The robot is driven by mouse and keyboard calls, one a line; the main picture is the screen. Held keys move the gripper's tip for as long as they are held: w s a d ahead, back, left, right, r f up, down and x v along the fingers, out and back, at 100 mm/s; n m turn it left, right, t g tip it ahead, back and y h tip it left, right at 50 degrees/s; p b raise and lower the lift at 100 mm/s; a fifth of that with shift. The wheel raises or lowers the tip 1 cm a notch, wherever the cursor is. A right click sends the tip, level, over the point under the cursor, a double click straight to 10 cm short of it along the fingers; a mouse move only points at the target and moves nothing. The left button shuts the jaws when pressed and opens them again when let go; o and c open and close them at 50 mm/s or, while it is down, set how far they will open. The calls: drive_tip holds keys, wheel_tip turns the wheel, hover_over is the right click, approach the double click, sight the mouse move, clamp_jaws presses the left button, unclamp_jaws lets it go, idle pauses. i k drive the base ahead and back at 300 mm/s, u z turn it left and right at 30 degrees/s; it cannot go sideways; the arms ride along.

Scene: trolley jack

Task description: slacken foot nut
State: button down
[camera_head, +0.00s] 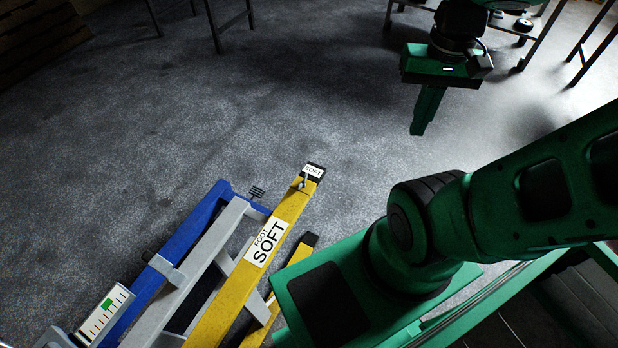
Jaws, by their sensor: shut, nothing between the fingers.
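The trolley jack has a yellow beam (222,300) labelled "FOOT SOFT", sloping up to the right from the bottom edge.
A blue rail (180,240) and grey bars (215,240) lie left of the yellow beam. A white gauge with a green mark (106,313) is at lower left. Table legs (213,28) stand at the top. The grey floor between beam and gripper is clear.

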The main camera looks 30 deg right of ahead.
sight(303, 184)
drive_tip(key=k, duration=0.5)
drive_tip(key=z, duration=1.8)
drive_tip(key=i, duration=0.9)
drive_tip(key=u, duration=1.35)
